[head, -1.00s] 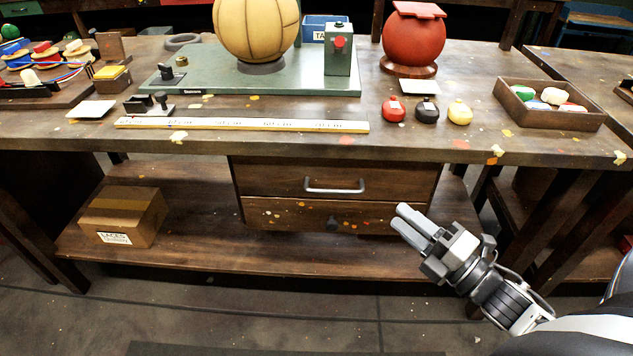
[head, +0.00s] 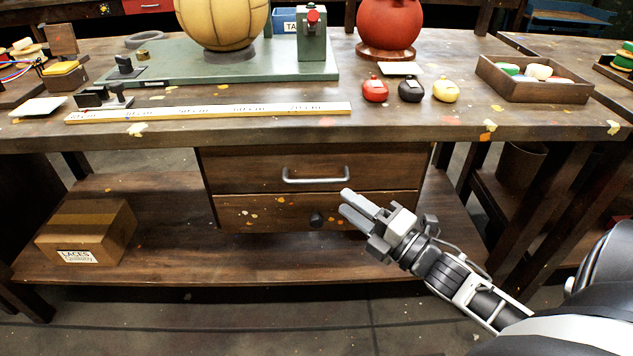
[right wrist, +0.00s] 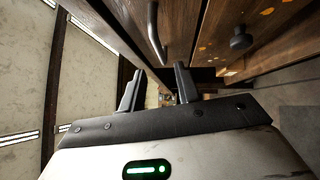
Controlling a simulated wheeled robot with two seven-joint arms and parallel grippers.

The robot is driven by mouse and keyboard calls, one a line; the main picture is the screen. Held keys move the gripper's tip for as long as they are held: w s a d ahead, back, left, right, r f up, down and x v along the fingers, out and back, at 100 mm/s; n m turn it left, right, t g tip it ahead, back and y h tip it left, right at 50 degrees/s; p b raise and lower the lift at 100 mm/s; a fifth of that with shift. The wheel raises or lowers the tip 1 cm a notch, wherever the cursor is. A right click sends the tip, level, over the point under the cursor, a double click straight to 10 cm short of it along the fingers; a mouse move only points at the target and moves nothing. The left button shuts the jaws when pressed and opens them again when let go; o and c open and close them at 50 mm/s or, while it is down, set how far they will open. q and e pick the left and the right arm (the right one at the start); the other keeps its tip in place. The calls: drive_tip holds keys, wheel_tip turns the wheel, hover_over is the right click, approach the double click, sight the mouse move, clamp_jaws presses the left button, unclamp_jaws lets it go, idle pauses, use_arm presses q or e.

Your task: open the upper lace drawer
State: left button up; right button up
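The upper drawer (head: 245,172) is a brown wooden front under the workbench top, and it looks closed. Its grey bar handle (head: 315,181) runs level across the front; the handle also shows at the top of the right wrist view (right wrist: 154,32). My right gripper (head: 345,201) is open and empty, its two fingers apart. In the head view its tips lie just below and right of the handle, not touching it. The right wrist view shows the open fingers (right wrist: 160,70) with the handle beyond them. My left gripper is not in view.
A lower drawer (head: 260,214) with a dark round knob (head: 317,220) sits just beneath. The workbench top (head: 400,125) overhangs both drawers. A cardboard box (head: 88,232) labelled LACES stands on the lower shelf (head: 180,262). The floor in front is clear.

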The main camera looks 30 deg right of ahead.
sight(316, 179)
drive_tip(key=x, duration=0.9)
drive_tip(key=shift+w, duration=0.1)
clamp_jaws()
